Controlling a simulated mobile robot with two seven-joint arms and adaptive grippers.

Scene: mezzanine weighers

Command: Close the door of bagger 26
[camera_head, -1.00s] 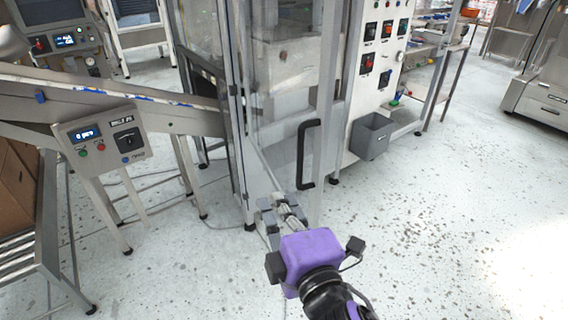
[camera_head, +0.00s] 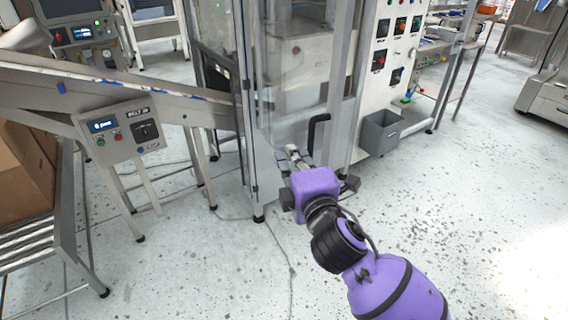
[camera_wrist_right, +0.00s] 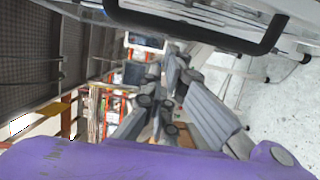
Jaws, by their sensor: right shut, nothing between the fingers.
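Bagger 26's door (camera_head: 285,110) is a tall clear panel in a grey frame on the front of the machine, hinged at its left. How wide the door stands off the machine cannot be told exactly. My right gripper (camera_head: 297,154) is shut and empty, close in front of the door's lower part, left of the handle. In the right wrist view, the handle (camera_wrist_right: 195,35) crosses the top, above the shut fingers (camera_wrist_right: 160,125); they do not grip it. My left gripper is not in view.
A conveyor with a control box (camera_head: 122,130) slopes in at the left, beside a roller stand with a cardboard box (camera_head: 25,165). A grey bin (camera_head: 380,132) hangs on the machine's right side. The floor at the front and right is clear.

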